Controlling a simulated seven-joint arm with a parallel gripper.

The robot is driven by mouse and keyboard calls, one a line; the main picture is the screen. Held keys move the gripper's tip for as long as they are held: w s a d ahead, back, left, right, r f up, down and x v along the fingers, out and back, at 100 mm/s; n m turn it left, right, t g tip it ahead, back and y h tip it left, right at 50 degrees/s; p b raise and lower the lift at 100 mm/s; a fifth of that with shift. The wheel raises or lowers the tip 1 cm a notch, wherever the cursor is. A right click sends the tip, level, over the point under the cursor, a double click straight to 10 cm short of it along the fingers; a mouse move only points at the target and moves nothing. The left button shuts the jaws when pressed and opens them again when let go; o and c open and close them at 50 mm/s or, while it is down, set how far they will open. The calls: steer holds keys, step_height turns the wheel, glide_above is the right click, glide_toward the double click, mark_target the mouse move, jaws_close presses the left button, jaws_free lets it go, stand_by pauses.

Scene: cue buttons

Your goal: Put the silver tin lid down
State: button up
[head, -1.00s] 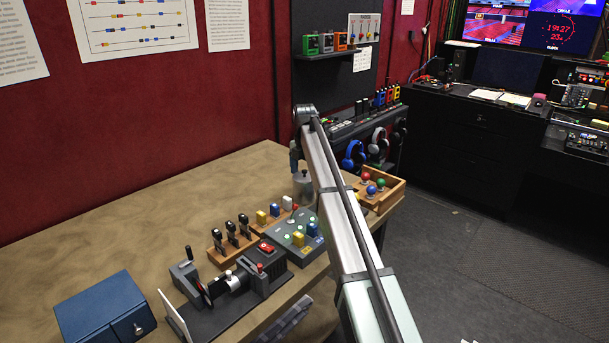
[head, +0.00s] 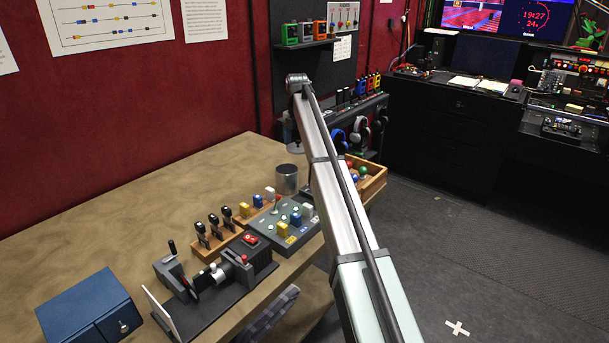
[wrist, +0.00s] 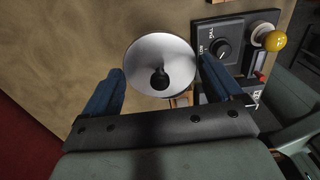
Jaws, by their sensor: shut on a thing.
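The silver tin lid (wrist: 150,50) is a round, shiny disc with a dark knob in its middle. In the wrist view it sits between the two blue fingers of my gripper (wrist: 161,78), which is shut on it. In the head view the lid (head: 293,150) shows as a small grey edge below the end of my arm, held above the table's far part. My fingers are mostly hidden behind the arm in the head view.
A grey button panel (head: 283,228), wooden racks, a lever device (head: 205,290) and a blue box (head: 88,308) line the table's front edge. A wooden tray of coloured balls (head: 372,180) is at the right. The tan table (head: 150,205) is bare behind them.

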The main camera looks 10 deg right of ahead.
steer(key=w+d+f, duration=0.3)
steer(key=f, duration=0.1)
glide_above(306, 176)
steer(key=f, duration=0.4)
steer(key=shift+s+d+f, duration=0.15)
steer(key=shift+s+f, duration=0.05)
steer(key=shift+f, duration=2.5)
steer(key=o, duration=0.7)
steer(key=shift+f, duration=0.1)
step_height(306, 176, up, 12)
